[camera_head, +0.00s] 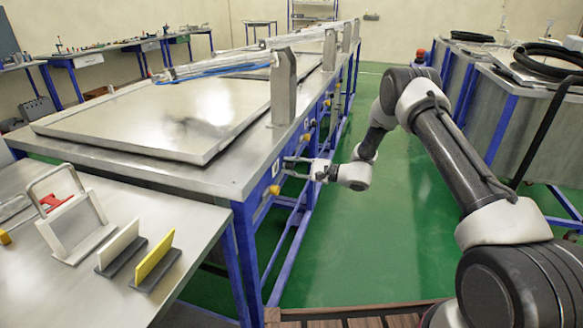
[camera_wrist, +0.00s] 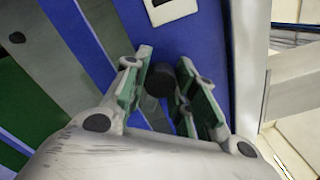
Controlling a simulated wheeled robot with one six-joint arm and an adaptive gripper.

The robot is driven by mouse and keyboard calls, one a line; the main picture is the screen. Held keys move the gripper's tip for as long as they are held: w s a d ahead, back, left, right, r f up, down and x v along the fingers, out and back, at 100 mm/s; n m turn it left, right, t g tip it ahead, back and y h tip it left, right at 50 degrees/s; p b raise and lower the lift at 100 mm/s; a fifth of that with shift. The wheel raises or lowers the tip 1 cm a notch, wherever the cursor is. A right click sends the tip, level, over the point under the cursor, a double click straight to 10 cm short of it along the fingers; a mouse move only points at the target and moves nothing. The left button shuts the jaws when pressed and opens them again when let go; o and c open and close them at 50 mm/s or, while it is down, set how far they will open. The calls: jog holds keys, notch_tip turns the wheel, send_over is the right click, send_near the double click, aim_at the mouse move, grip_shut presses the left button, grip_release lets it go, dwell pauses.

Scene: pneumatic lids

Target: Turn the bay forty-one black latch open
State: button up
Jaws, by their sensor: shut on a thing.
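The black latch (camera_wrist: 159,82) shows in the wrist view as a small dark round knob on the blue panel (camera_wrist: 180,38). My gripper (camera_wrist: 165,65) has its green-padded fingers on either side of the knob and is shut on it. In the head view my gripper (camera_head: 289,168) reaches the blue front edge of the long metal table (camera_head: 222,165) from the right. The latch is hidden behind the fingers there. A white label (camera_wrist: 172,10) sits on the panel above the latch, but its number is not readable. The way the latch is turned cannot be told.
A yellow knob (camera_head: 274,190) sits on the same blue edge, just below and left of my gripper. A flat metal lid (camera_head: 170,112) lies on the table. A side table (camera_head: 85,290) holds a handled frame and upright plates. The green floor aisle (camera_head: 400,225) is clear.

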jog(key=n, duration=0.3)
jog(key=shift+n, duration=2.1)
jog(key=o, duration=1)
jog(key=shift+o, duration=0.2)
jog(key=v, duration=1.2)
